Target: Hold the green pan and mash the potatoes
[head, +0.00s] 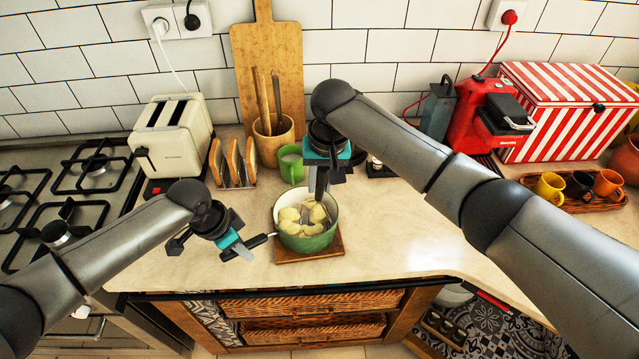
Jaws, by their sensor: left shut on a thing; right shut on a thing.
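The green pan (307,243) stands on a small wooden board (284,257) on the countertop, its black handle pointing left. Several pale potatoes (291,214) lie inside it. My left gripper (240,246) is shut on the pan's handle, left of the pan. My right gripper (325,165) is above the pan, pointing down and shut on a dark masher (321,185). The masher reaches down into the pan among the potatoes. Its lower end is small, and I cannot tell whether it touches them.
A green mug (291,163), toast rack (233,165) and utensil pot (273,141) stand behind the pan. A cream toaster (172,140) and stove (62,195) are left. A red coffee machine (488,115) and tray of cups (575,200) are right. The counter's front edge is close.

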